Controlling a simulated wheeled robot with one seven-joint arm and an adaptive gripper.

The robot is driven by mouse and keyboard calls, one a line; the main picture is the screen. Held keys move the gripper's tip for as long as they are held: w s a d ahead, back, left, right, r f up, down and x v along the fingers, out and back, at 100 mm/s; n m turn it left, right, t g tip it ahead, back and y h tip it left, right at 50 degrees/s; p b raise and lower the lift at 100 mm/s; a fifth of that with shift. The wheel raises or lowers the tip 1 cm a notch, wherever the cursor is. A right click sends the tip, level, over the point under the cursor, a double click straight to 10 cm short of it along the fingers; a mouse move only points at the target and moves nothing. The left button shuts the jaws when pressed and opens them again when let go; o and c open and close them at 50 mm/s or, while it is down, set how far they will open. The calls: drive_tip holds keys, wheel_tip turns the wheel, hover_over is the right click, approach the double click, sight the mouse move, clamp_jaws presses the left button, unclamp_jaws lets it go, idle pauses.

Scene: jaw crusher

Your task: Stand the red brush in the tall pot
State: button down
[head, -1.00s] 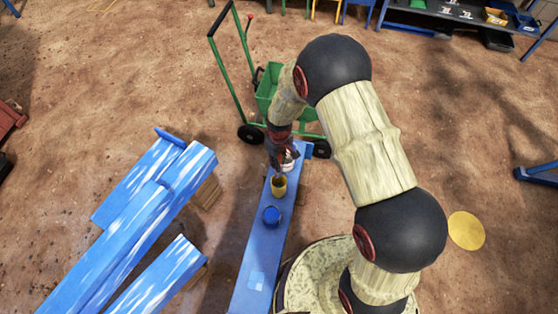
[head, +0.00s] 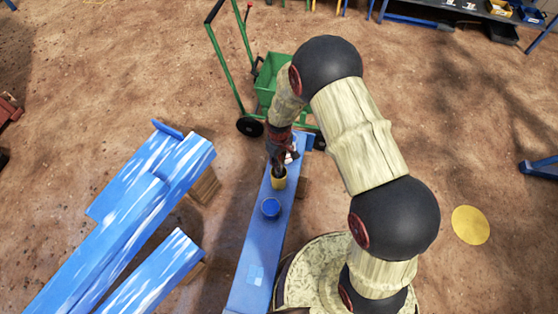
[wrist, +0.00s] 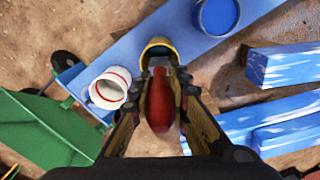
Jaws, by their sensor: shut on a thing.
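My gripper (wrist: 160,78) is shut on the red brush (wrist: 160,105), which lies between its fingers in the wrist view. I cannot tell whether the brush end is inside the pot. A white pot with a red rim (wrist: 110,88) and a blue pot (wrist: 218,14) stand on either side. Which pot is tallest is unclear.
The pots stand in a row on a narrow blue bench (head: 252,255). A green cart (head: 271,75) stands just beyond its far end. Blue-and-white painted beams (head: 130,215) lie to the left. A yellow disc (head: 470,225) lies on open floor at the right.

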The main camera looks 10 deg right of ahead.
drive_tip(key=shift+f+b, duration=1.5)
drive_tip(key=shift+f, duration=1.1)
drive_tip(key=c, duration=1.7)
unclamp_jaws()
drive_tip(key=shift+o, duration=0.4)
wheel_tip(320, 180, up, 12)
